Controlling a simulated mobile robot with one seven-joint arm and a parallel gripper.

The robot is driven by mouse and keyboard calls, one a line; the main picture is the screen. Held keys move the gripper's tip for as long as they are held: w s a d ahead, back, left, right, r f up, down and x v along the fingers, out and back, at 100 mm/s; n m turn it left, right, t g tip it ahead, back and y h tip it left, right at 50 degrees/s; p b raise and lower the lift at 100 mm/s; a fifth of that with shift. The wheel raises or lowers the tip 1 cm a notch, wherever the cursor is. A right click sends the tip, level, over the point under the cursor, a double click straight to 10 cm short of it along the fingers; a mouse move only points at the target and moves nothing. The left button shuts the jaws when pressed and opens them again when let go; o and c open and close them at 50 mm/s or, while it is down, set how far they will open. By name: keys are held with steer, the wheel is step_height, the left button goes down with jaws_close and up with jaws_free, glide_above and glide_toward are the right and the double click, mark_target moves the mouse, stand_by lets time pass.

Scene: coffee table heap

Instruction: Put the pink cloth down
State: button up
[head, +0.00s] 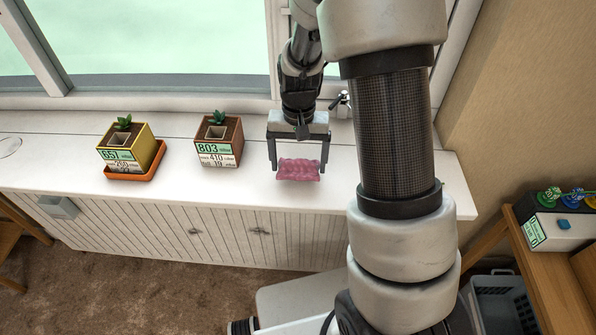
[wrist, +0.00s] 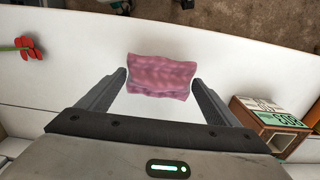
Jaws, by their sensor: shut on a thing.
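The pink cloth (head: 299,170) is a small crumpled bundle near the front edge of the white cabinet top. My gripper (head: 298,166) points down with one finger at each side of the cloth. It is shut on the cloth, which spans between the fingertips. In the wrist view the cloth (wrist: 162,75) shows between the fingertips, over the white top. I cannot tell whether its underside touches the surface.
A planter marked 803 (head: 218,141) stands left of my gripper. A yellow planter (head: 131,146) on an orange saucer (head: 135,173) is farther left. In the wrist view a red flower-like thing (wrist: 28,48) is at the left. The white top (head: 60,150) has free room.

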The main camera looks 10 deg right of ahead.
mark_target(299, 172)
steer(key=shift+f, duration=2)
steer(key=shift+f, duration=0.15)
steer(key=o, duration=1)
